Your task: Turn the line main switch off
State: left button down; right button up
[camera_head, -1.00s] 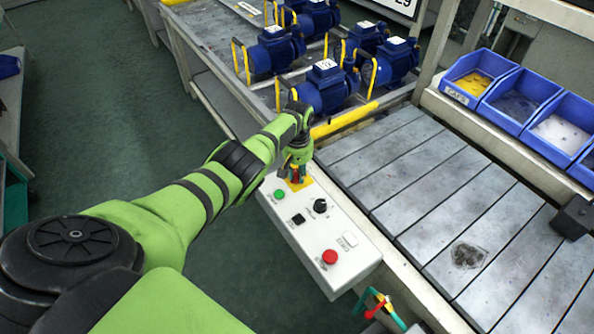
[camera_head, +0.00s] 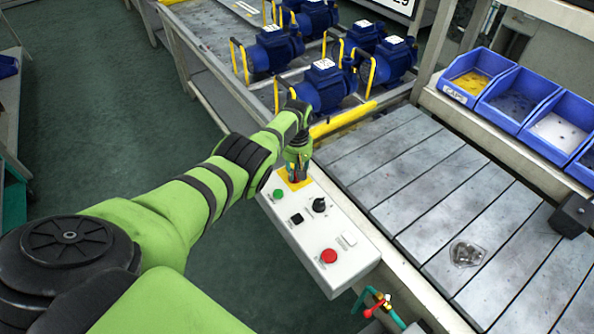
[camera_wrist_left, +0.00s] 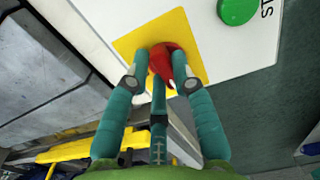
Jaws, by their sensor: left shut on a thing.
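The main switch is a red rotary handle (camera_wrist_left: 166,62) on a yellow plate (camera_wrist_left: 125,45), at the far end of a white control box (camera_head: 338,228). The yellow plate also shows in the head view (camera_head: 294,184). My left gripper (camera_head: 297,178) points down over this plate. The fingers and the wrist partly hide the handle. My right gripper is not in view.
The box also bears a green button (camera_head: 278,195), a black selector knob (camera_head: 319,205) and a red button (camera_head: 329,256). A slatted conveyor (camera_head: 420,190) runs along its right. Blue pumps (camera_head: 323,85) stand behind, and blue bins (camera_head: 515,100) at the right.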

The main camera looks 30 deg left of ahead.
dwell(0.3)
pick_arm(q)
jog(key=c, duration=1)
grip_release()
jog(key=shift+c, duration=0.2)
notch_tip(320, 180, up, 12)
